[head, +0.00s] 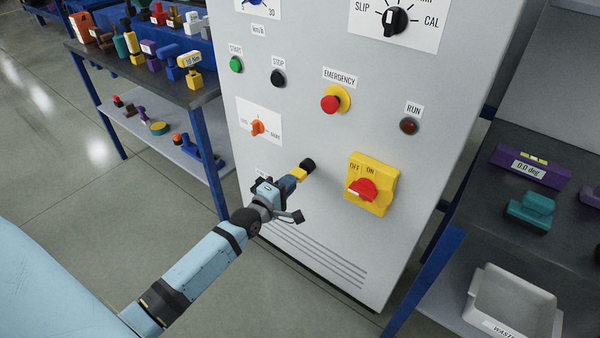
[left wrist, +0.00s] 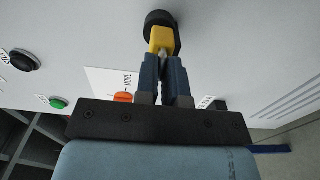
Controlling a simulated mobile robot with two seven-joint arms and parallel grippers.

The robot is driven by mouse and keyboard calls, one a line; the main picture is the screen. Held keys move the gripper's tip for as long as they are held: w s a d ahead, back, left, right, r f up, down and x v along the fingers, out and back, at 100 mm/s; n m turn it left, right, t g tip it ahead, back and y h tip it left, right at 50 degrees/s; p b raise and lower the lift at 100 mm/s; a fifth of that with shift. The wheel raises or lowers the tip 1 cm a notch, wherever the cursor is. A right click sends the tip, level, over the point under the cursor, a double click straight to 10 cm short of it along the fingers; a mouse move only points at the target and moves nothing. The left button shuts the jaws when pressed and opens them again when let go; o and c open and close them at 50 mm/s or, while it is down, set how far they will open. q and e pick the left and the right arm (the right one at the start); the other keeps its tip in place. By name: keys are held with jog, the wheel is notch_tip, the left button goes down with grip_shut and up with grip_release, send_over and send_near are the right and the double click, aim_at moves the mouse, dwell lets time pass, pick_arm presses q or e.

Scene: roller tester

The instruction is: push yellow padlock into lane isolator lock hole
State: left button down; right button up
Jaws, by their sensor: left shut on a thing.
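My left gripper (head: 289,182) is in front of the grey panel, its blue fingers shut on the yellow padlock (head: 299,174). The left wrist view shows the padlock (left wrist: 160,38) between the fingertips (left wrist: 163,60). A round black piece (head: 308,164) is at the padlock's far end, against the panel; it also shows in the left wrist view (left wrist: 151,17). I cannot tell whether it is the lock hole or how far the padlock is in it. The yellow isolator plate (head: 382,204), with a red handle (head: 364,191) and OFF/ON marks, is to the right. My right gripper is not in view.
The panel (head: 300,130) also bears a red emergency button (head: 329,104), an orange selector (head: 258,127) and a brown RUN lamp (head: 409,126). A shelf rack (head: 190,92) with small items stands left. A rack with a white bin (head: 512,302) stands right.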

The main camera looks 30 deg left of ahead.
pick_arm(q)
jog(key=shift+s, duration=0.1)
jog(key=s+p, duration=0.1)
jog(key=s, duration=0.2)
jog(key=shift+a+p, duration=0.1)
jog(key=shift+p, duration=0.25)
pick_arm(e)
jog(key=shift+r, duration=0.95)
